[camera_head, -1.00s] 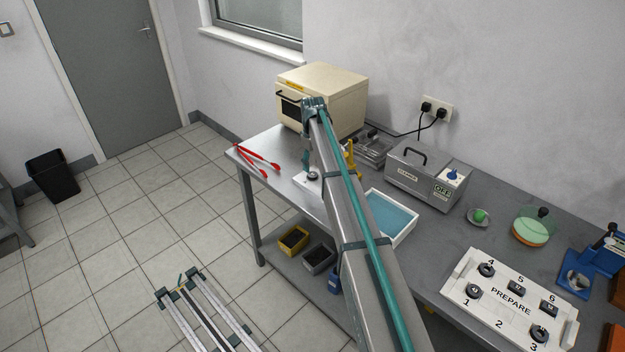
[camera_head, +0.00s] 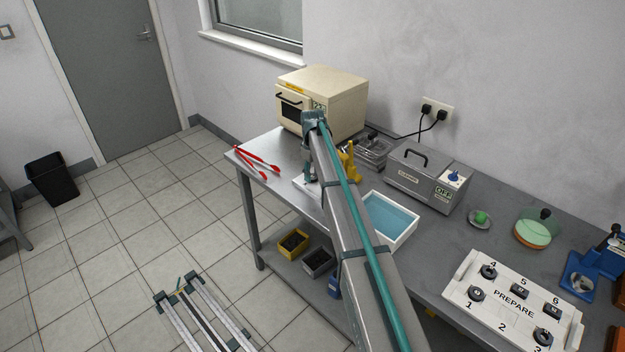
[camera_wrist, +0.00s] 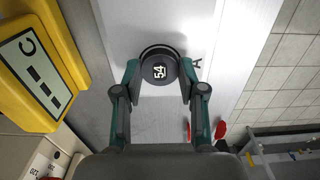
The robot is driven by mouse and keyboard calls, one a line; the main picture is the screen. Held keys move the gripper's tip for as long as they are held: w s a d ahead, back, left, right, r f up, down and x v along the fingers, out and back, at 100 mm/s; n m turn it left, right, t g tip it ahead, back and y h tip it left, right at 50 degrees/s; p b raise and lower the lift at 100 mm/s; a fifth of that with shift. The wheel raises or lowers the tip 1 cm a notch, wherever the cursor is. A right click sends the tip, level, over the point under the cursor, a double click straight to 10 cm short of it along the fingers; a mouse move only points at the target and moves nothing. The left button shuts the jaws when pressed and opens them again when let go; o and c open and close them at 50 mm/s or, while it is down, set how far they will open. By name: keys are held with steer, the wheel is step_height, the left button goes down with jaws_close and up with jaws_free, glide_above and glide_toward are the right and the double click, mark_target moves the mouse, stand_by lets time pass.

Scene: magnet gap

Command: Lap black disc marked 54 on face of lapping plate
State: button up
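The black disc marked 54 (camera_wrist: 160,71) lies on a white surface with a letter A, in the wrist view. My gripper (camera_wrist: 160,82) has one fingertip at each side of this disc. The fingertips look close to or against its rim, but I cannot tell whether they grip it. In the head view my gripper (camera_head: 309,172) is down at the white base near the yellow device, and hides the disc. A round pale green plate with an orange rim (camera_head: 532,234) stands at the right of the bench; it may be the lapping plate.
A yellow device with a display (camera_wrist: 38,75) stands close left of my gripper. Red tongs (camera_head: 257,160) lie at the bench's left end. A blue-filled tray (camera_head: 412,236), a grey bath (camera_head: 428,180) and a white PREPARE board with several black pieces (camera_head: 505,325) stand rightward.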

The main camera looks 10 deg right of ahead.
steer(key=c, duration=0.4)
steer(key=shift+r+p, duration=1.15)
steer(key=shift+r, duration=1.4)
